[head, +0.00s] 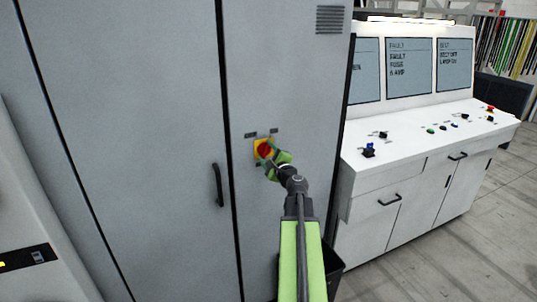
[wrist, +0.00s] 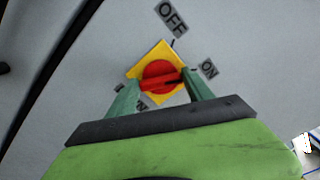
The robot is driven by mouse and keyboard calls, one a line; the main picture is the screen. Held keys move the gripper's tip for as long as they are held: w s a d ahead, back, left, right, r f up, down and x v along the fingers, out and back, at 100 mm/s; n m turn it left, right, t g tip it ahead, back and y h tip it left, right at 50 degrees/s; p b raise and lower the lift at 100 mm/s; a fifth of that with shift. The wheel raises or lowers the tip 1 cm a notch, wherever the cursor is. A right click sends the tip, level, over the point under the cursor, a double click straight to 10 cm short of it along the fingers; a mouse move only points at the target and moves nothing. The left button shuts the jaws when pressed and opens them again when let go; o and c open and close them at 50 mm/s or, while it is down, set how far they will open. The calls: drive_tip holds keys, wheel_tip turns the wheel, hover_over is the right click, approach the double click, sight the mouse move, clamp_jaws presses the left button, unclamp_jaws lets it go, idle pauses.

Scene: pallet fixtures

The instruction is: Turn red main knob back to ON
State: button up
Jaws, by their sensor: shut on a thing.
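The red main knob (head: 264,149) sits on a yellow square plate on the front of a tall grey cabinet. In the wrist view the red knob (wrist: 160,74) lies between the two green fingers of my gripper (wrist: 163,92), which is shut on it. In the head view my gripper (head: 271,158) reaches the knob from the lower right. A third label at the lower left is partly hidden by a finger. I cannot tell exactly where the knob points.
A black door handle (head: 218,185) sticks out left of the knob, beside a dark door seam. A white control desk (head: 420,135) with screens, buttons and drawers stands to the right. A dark bin (head: 333,265) is partly hidden behind my arm. Floor is clear at the far right.

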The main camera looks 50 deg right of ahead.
drive_tip(key=shift+m, duration=0.3)
drive_tip(key=o, duration=1.4)
drive_tip(key=shift+c, duration=0.2)
